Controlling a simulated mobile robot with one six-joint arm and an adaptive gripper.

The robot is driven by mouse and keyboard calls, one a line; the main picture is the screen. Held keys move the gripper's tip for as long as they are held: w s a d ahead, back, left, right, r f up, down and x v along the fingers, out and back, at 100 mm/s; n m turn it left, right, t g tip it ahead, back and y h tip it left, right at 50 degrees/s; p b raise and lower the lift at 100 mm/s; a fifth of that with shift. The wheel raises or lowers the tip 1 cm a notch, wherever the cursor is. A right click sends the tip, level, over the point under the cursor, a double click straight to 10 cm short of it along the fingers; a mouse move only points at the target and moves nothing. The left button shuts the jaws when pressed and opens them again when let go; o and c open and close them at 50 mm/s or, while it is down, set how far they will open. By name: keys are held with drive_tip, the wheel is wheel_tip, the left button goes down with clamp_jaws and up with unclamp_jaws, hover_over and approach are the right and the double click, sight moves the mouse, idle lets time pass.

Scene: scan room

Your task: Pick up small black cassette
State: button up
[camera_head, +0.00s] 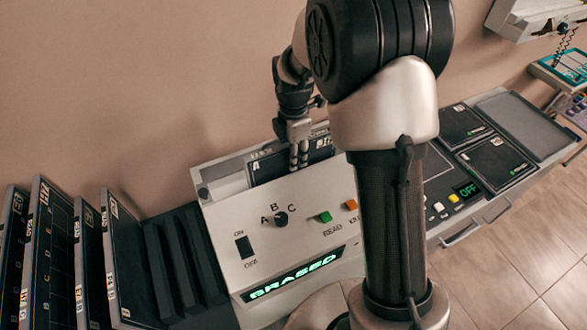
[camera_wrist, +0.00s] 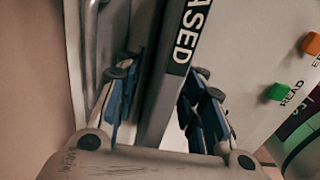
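A small black cassette (camera_head: 265,168) stands in the slot at the back of the white reader console (camera_head: 240,215), with a white "A" label on its left end. In the wrist view, a dark slab with a white label ending in "ASED" (camera_wrist: 184,45) runs between my fingers. My gripper (camera_head: 298,155) reaches down over the slot. In the wrist view its fingers (camera_wrist: 165,105) are spread, one on each side of the slab, with visible gaps. My arm hides part of the console and slot.
Large black cassettes (camera_head: 95,260) stand in a rack at the left. The console has a black knob (camera_head: 281,219), a green button (camera_head: 325,217), an orange button (camera_head: 351,205) and a lit green display (camera_head: 293,275). Flat black cassettes (camera_head: 495,160) lie at the right. The wall is close behind.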

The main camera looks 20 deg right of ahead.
drive_tip(key=shift+c, duration=0.5)
clamp_jaws()
drive_tip(key=shift+r, duration=0.1)
idle(0.6)
